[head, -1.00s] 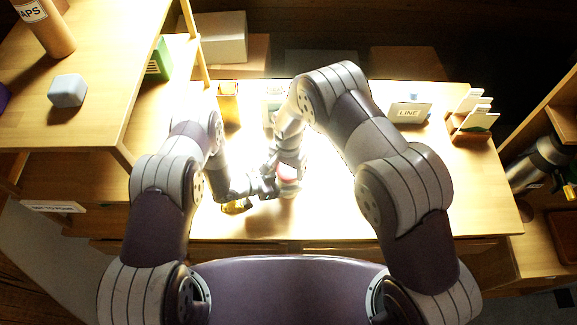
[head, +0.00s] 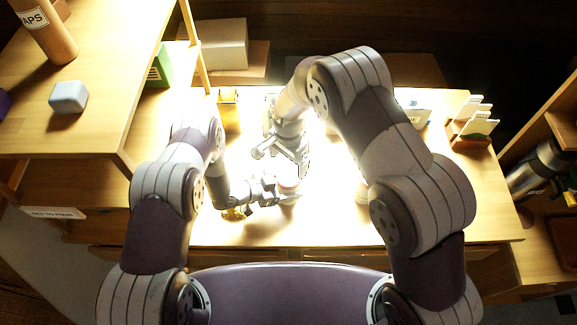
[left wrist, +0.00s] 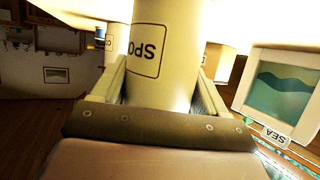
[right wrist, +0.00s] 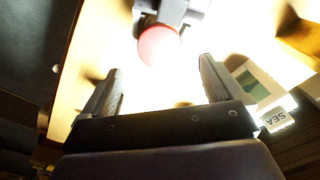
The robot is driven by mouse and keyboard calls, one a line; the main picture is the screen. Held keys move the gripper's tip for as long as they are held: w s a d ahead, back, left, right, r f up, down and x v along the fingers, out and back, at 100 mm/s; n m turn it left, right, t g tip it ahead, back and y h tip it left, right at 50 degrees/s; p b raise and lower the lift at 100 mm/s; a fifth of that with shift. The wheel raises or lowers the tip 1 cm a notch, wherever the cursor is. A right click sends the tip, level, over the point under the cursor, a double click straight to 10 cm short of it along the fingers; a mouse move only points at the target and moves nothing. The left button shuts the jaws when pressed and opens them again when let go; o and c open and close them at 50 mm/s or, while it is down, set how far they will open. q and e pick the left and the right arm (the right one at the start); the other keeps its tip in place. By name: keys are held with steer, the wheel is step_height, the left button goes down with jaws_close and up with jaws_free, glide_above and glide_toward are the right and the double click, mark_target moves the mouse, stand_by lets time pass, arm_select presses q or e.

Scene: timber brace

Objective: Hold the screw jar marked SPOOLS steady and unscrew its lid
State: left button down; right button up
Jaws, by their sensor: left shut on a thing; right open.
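The screw jar marked SPOOLS stands upright in the left wrist view (left wrist: 172,85) as a pale cylinder, its label partly readable and upside down. My left gripper (head: 279,193) is shut on its body, with one finger on each side. In the right wrist view a round red lid (right wrist: 158,48) shows beside the left gripper's fingers. My right gripper (head: 286,160) is open and empty, above the jar in the head view. In the right wrist view its fingers (right wrist: 160,72) are spread, with the lid beyond their tips. Glare hides the jar's detail in the head view.
A framed picture labelled SEA (left wrist: 283,95) stands near the jar. A yellow object (head: 229,110) stands at the bench's back left, and a card holder (head: 473,125) at the back right. Another pale cylinder (left wrist: 117,40) stands behind the jar.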

mark_target(289, 176)
arm_select(q)
steer(key=shift+s+f, duration=0.15)
steer(key=shift+f, duration=0.05)
arm_select(e)
steer(key=shift+m, duration=0.3)
step_height(289, 176, down, 8)
steer(key=shift+r, duration=0.15)
steer(key=c, duration=1.1)
steer(key=n, duration=0.2)
steer(key=shift+n, duration=0.4)
steer(key=shift+r, duration=0.15)
steer(key=shift+r, duration=0.95)
